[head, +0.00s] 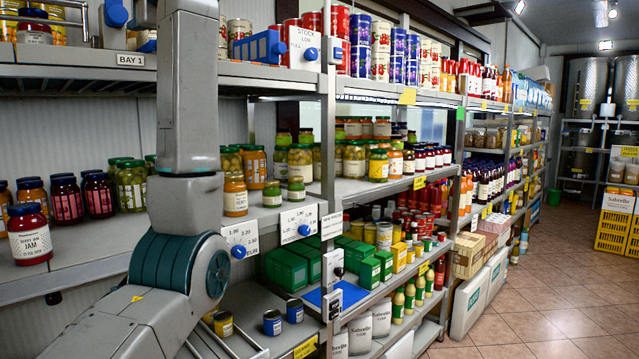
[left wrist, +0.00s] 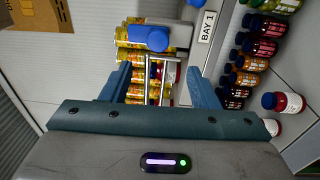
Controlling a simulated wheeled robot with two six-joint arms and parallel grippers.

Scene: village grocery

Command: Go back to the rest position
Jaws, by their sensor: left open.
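In the left wrist view my left gripper (left wrist: 158,69) is open, with its two blue fingers spread apart. No object is clamped between them. My right gripper shows in neither view.
Green boxes (head: 287,270) sit lower. The tiled aisle floor (head: 545,300) at right is clear.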

